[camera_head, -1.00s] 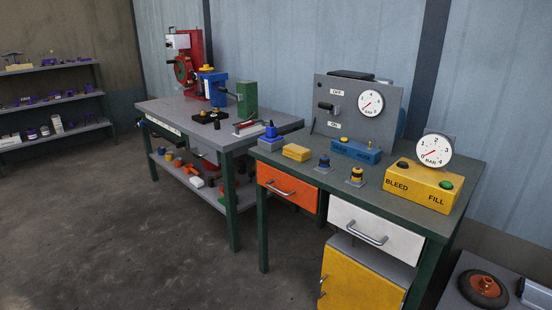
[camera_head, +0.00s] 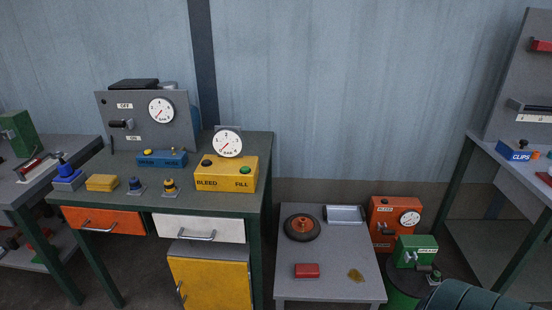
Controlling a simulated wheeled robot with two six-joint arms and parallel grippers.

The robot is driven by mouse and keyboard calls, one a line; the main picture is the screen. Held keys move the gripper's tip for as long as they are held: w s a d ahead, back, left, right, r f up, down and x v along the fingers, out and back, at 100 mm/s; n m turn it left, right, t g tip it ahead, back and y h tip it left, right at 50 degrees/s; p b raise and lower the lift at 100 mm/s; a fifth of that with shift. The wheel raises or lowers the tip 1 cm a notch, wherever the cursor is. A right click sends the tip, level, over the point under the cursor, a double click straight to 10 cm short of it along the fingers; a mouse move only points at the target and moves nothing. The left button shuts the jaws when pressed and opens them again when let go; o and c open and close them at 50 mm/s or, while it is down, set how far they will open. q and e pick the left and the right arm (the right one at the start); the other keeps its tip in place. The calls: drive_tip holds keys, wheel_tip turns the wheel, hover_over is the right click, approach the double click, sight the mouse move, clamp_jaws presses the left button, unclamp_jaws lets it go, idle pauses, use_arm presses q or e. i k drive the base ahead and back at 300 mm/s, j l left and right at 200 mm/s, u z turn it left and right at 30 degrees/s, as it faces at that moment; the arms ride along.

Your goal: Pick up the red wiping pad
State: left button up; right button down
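A small red block (camera_head: 307,271), which looks like the red wiping pad, lies flat near the front of a low grey table (camera_head: 345,291). It stands clear of the other things on that table. Neither of my grippers is in view.
The green-legged bench (camera_head: 225,200) stands left. An orange gauge box (camera_head: 395,222) and green box (camera_head: 414,250) stand right.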

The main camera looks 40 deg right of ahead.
sight(302, 271)
drive_tip(key=z, duration=1.6)
drive_tip(key=i+j, duration=0.1)
drive_tip(key=i+u, duration=0.05)
